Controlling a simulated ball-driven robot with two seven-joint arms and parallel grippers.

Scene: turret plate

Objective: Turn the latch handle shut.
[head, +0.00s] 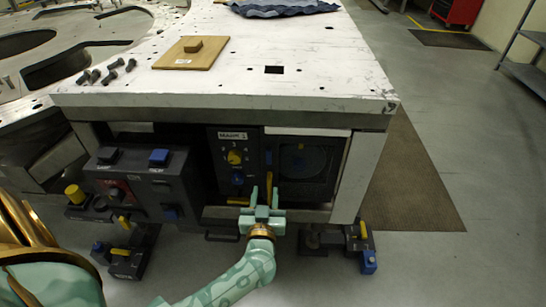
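The handle appears between the fingertips, nearer the right finger. I cannot tell whether they touch it. My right gripper is not in view.
A dark control box (146,185) with blue and yellow knobs stands to the left. A switch panel (237,163) sits just left of the handle. Floor to the right is clear.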

